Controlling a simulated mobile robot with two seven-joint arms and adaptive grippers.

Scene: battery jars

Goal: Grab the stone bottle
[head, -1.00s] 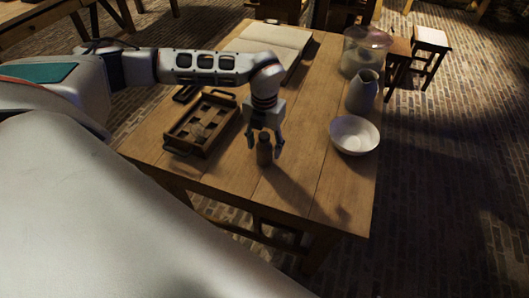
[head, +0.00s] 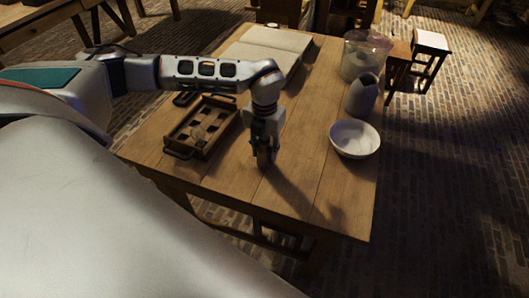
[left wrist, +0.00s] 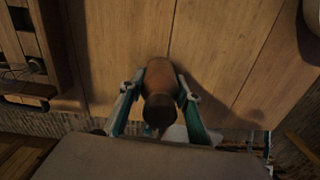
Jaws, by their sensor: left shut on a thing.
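The stone bottle is a small brown bottle with a dark top. It stands on the wooden table, mostly hidden behind my gripper in the head view, and shows between the fingers in the left wrist view (left wrist: 158,82). My left gripper (head: 264,160) points down around the bottle near the table's front edge. In the left wrist view its two green-edged fingers (left wrist: 160,103) press on either side of the bottle. My right gripper is not in view.
A wooden tray with compartments (head: 175,145) lies left of my gripper. A white bowl (head: 355,139), a grey jug (head: 362,95) and a glass jar (head: 366,58) stand to the right. An open book (head: 265,47) lies at the back of the table (head: 310,175).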

